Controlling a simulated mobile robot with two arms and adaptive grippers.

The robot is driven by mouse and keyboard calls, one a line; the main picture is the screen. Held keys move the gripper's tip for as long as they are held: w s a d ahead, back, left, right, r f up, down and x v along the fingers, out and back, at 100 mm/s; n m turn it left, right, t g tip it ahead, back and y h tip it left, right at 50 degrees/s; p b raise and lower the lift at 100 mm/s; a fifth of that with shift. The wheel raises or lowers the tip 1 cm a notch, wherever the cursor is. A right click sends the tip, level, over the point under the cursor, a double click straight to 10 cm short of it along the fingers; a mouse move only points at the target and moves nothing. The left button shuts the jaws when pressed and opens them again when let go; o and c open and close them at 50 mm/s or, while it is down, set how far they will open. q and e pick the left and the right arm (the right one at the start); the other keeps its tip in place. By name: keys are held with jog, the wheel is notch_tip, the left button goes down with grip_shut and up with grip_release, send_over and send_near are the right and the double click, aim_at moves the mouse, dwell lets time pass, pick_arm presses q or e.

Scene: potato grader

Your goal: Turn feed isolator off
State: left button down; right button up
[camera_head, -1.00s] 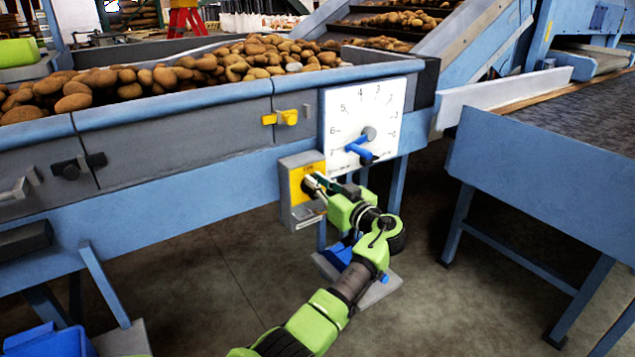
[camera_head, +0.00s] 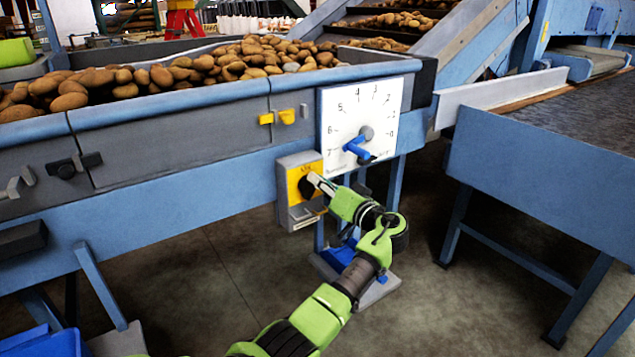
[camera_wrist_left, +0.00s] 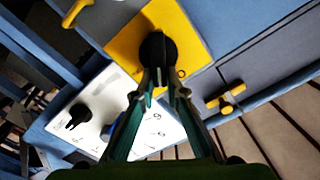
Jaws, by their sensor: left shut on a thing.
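The feed isolator is a grey box (camera_head: 286,210) with a yellow face plate (camera_head: 294,173) on the blue frame below the potato hopper. Its black rotary knob (camera_wrist_left: 157,50) stands on the yellow plate (camera_wrist_left: 190,38) in the left wrist view. My left gripper (camera_head: 312,182) reaches the box from the lower right. In the left wrist view, the fingertips of my left gripper (camera_wrist_left: 160,78) close on the knob from both sides. In the head view the gripper hides part of the knob. My right gripper is not in view.
A white dial plate (camera_head: 336,106) with a blue-handled pointer (camera_head: 358,149) sits just above and right of the isolator. A yellow latch (camera_head: 287,117) is above it. A blue pedal-like part (camera_head: 336,258) is below. Open floor lies in front.

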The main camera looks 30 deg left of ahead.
pick_arm(q)
jog(key=shift+w+d+f+m+p, duration=0.15)
jog(key=shift+f+m+p, duration=0.3)
jog(key=shift+m, duration=1.4)
jog(key=shift+w+f+m+p, duration=0.25)
jog(key=shift+m+p, duration=0.35)
jog(key=shift+m, duration=1.3)
jog(key=shift+w+d+f+m+p, duration=0.15)
jog(key=shift+f+m+p, duration=0.3)
jog(key=shift+m, duration=1.4)
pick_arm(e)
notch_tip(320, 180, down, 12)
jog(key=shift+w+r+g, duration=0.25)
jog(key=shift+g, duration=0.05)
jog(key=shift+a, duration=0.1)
pick_arm(q)
jog(key=c, duration=2)
grip_release()
jog(key=shift+c, duration=0.2)
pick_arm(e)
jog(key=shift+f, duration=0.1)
